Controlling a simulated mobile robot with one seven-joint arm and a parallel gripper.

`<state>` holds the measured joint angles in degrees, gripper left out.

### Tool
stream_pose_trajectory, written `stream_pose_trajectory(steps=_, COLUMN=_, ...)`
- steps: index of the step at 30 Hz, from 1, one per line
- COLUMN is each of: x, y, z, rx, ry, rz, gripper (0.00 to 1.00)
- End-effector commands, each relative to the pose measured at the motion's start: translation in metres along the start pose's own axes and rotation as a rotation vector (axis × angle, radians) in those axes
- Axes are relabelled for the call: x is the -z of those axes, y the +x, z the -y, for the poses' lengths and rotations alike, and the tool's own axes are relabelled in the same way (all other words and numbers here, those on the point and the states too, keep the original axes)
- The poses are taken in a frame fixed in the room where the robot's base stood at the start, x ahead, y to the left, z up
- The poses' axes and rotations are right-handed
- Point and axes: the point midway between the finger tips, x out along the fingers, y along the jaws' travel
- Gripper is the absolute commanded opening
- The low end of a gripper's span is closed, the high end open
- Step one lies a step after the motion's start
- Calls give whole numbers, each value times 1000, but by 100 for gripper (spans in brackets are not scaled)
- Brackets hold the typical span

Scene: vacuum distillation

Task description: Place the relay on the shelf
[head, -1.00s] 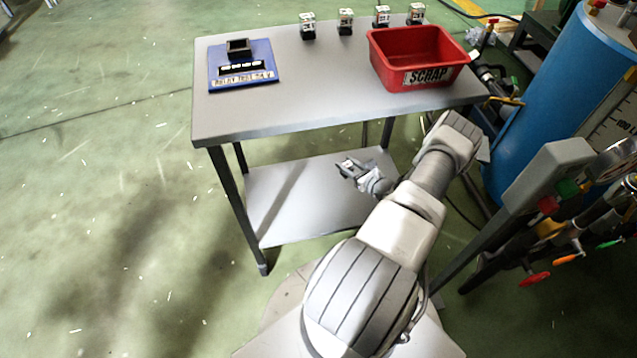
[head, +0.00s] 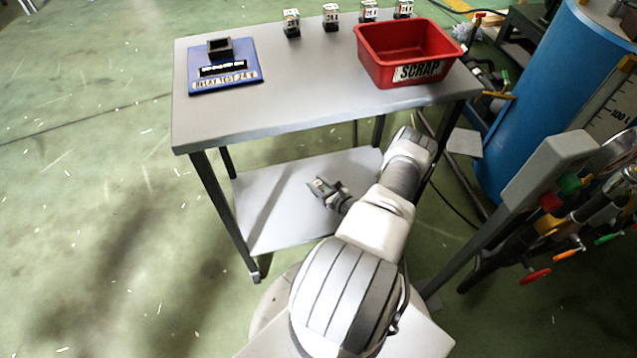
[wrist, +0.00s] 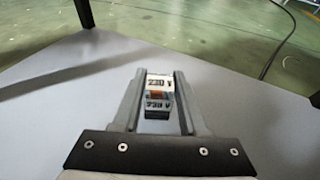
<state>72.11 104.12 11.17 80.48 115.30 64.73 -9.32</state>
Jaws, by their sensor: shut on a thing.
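The relay (wrist: 158,94), a small block with a white label reading 230 V and a dark base, is between the fingers of my gripper (wrist: 158,76) in the wrist view. My gripper (head: 320,187) is shut on it and is over the grey lower shelf (head: 275,215) of the table in the head view. The relay is small there, and I cannot tell whether it touches the shelf. The shelf also fills much of the wrist view (wrist: 60,110), with bare surface around the relay.
On the tabletop (head: 300,90) above are a red SCRAP bin (head: 408,70), a blue board with a dark socket (head: 225,85) and several similar relays (head: 331,20). A table leg (wrist: 84,12) stands past the fingers. A blue tank (head: 540,90) and valves are at the right.

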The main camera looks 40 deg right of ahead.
Motion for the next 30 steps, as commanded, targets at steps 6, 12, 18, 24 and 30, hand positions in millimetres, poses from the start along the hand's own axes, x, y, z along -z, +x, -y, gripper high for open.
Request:
stream_pose_trajectory(steps=6, x=1, y=0, z=0, rx=1, ry=0, rz=1, gripper=0)
stream_pose_trajectory(steps=12, x=4, y=1, z=0, rx=2, ry=0, rz=1, gripper=0)
stream_pose_trajectory(steps=18, x=4, y=1, z=0, rx=1, ry=0, rz=1, gripper=72)
stream_pose_trajectory(steps=24, x=4, y=1, z=0, rx=1, ry=0, rz=1, gripper=72)
stream_pose_trajectory(steps=30, x=-1, y=-8, z=0, rx=3, ry=1, rz=0, gripper=72)
